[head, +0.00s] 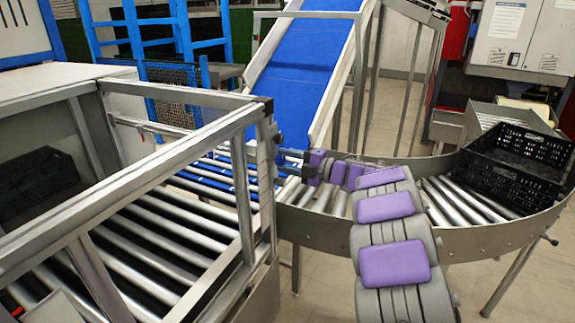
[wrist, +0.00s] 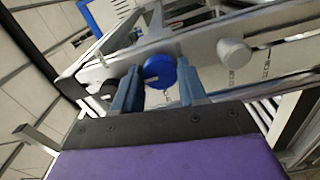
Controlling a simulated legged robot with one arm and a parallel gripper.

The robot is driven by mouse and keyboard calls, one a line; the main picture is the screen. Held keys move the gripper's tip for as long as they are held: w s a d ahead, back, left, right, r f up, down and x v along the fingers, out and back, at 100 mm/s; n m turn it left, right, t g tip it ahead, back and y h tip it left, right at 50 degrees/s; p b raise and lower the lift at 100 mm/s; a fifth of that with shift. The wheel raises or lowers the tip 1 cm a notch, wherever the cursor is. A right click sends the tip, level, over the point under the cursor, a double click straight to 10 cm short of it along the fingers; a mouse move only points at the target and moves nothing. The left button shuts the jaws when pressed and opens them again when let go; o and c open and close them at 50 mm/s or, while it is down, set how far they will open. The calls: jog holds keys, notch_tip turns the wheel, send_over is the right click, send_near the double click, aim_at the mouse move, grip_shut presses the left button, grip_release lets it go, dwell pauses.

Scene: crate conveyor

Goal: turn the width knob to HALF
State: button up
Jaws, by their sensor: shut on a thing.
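A round blue knob (wrist: 160,72) with a pale pointer line sits on a metal rail in the wrist view. The line points to the left in the picture. My gripper (wrist: 158,84) has a finger on either side of the knob and is shut on it. In the head view, my gripper (head: 288,155) reaches the corner post of the metal frame, and the knob cannot be made out there. Scale markings near the knob are too small to read, so I cannot tell which setting it points to.
A pale grey knob (wrist: 233,53) stands on the same rail, right of the blue one. A dark round knob (wrist: 109,88) is to the left. A black crate (head: 520,155) rests on the curved roller conveyor (head: 500,236). A blue belt (head: 300,65) slopes up behind.

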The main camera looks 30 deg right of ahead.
dwell(0.4)
jog(key=o, duration=1.1)
jog(key=shift+c, duration=0.2)
jog(key=p+v, duration=0.3)
jog(key=v, duration=1.4)
jog(key=shift+d, duration=0.3)
jog(key=shift+s+f, duration=0.1)
jog(key=shift+f, duration=0.05)
